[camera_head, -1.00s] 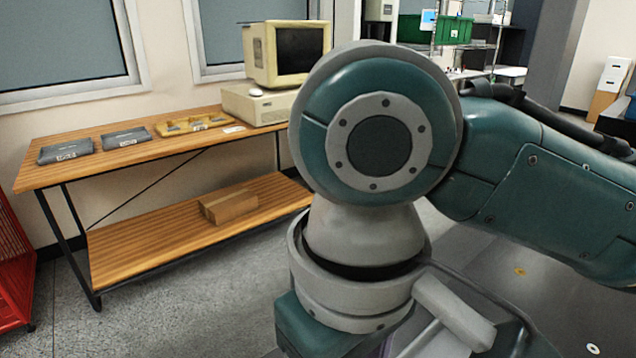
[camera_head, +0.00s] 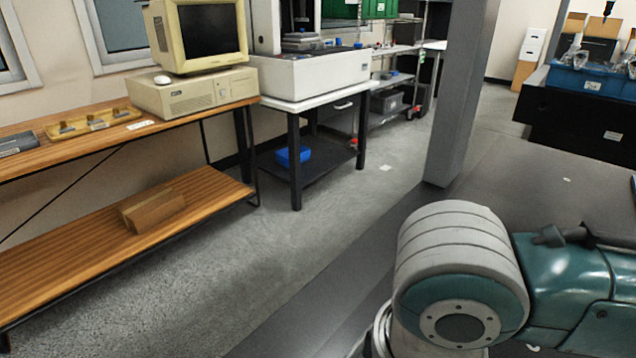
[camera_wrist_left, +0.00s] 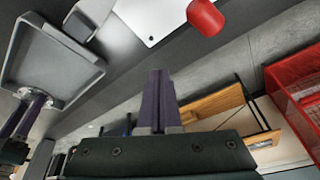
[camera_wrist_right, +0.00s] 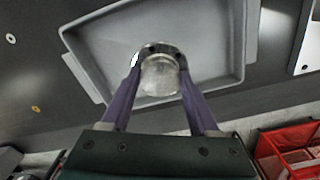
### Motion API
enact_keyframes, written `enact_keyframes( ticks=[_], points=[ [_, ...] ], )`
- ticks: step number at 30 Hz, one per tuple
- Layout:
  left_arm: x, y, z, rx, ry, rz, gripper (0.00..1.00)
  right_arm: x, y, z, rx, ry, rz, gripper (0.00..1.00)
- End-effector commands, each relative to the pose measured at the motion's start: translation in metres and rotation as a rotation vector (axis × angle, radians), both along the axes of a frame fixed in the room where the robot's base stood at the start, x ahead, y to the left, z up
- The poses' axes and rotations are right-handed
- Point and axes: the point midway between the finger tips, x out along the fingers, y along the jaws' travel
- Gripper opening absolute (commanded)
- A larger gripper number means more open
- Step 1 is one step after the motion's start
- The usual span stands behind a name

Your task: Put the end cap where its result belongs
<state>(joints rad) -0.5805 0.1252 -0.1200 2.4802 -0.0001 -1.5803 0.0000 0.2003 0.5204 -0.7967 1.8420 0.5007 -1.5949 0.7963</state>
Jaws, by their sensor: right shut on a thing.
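The end cap (camera_wrist_right: 160,80) is a pale grey, rounded metal piece. In the right wrist view it sits between the purple fingers of my right gripper (camera_wrist_right: 160,68), which is shut on it. It is held over a shallow grey tray (camera_wrist_right: 95,38); the gap below cannot be judged. The tray also shows in the left wrist view (camera_wrist_left: 50,62), with the right gripper's fingers beside it. My left gripper (camera_wrist_left: 157,72) has its fingers together, with nothing visible between them. Neither gripper shows in the head view.
A wooden bench (camera_head: 40,185) holds a yellow fixture (camera_head: 95,122), a grey case (camera_head: 18,143) and an old computer (camera_head: 195,93). A white machine (camera_head: 310,75) stands beyond it. A grey column (camera_head: 460,95) rises at the dark table's edge. A red cylinder (camera_wrist_left: 205,17) is near the left gripper.

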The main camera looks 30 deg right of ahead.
Motion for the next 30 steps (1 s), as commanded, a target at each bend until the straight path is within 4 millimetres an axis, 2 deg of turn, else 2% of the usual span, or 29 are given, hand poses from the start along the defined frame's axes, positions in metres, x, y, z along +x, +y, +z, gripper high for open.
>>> enact_keyframes(
  ticks=[1, 3, 10, 15, 18, 29, 30],
  points=[
    [0.0, 0.0, -0.01, 0.0, 0.0, 0.0, 0.0, -0.001, 0.0, -0.018, -0.001, 0.003, -0.001, 0.0],
    [0.0, 0.0, -0.014, 0.0, 0.0, 0.0, 0.0, 0.0, 0.0, -0.03, 0.0, 0.002, 0.0, 0.0],
    [0.0, 0.0, -0.022, 0.0, 0.0, 0.001, 0.0, 0.0, 0.0, -0.052, 0.0, 0.0, 0.001, 0.0],
    [0.0, -0.001, -0.035, -0.004, 0.001, 0.003, 0.0, 0.0, 0.0, -0.08, -0.001, 0.001, 0.0, 0.0],
    [0.0, -0.002, -0.037, -0.007, 0.0, 0.005, 0.0, 0.0, 0.0, -0.087, 0.0, 0.0, 0.0, 0.0],
    [0.0, -0.002, -0.036, -0.009, 0.0, 0.006, 0.0, 0.0, 0.0, -0.089, 0.001, -0.001, 0.001, 0.0],
    [0.0, -0.002, -0.036, -0.009, 0.0, 0.006, 0.0, 0.0, 0.0, -0.09, 0.001, 0.0, 0.001, 0.62]
  ],
)
